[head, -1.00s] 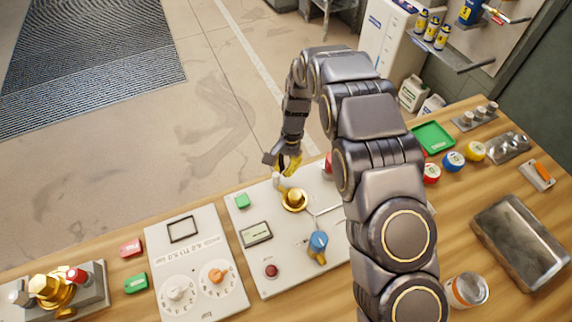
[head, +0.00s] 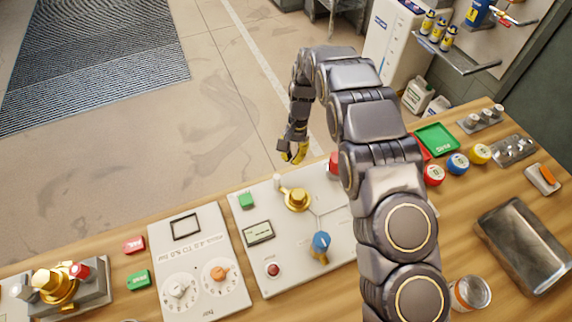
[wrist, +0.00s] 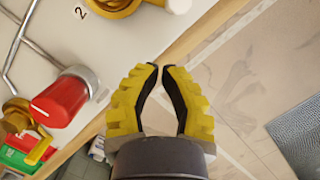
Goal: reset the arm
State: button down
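My gripper (head: 292,159) hangs just beyond the far edge of the bench, past the middle panel, with its fingers pointing down. In the wrist view my gripper (wrist: 160,68) has yellow fingers with black inner pads. The fingertips are drawn close together, with nothing held between them. The fingers touch nothing that I can see. The nearest fitting is a brass valve (head: 297,199) on the panel. My arm covers the right part of that panel.
The panel (head: 285,262) also carries a blue-handled valve (head: 321,242) and a red knob (wrist: 60,103). A dial panel (head: 197,250) lies to its left. A green tray (head: 437,139) and metal tray (head: 521,243) are at right.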

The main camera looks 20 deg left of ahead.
jog(key=v, duration=0.9)
jog(key=s+d+r, duration=0.5)
jog(key=d+r, duration=0.2)
jog(key=d, duration=0.2)
jog(key=s+d+r, duration=0.6)
jog(key=d+r, duration=0.1)
jog(key=d, duration=0.2)
jog(key=s+d, duration=0.4)
jog(key=s, duration=0.6)
jog(key=s+d+t, duration=0.1)
jog(key=s+d, duration=0.3)
jog(key=s, duration=0.5)
jog(key=shift+s+r+n, duration=0.4)
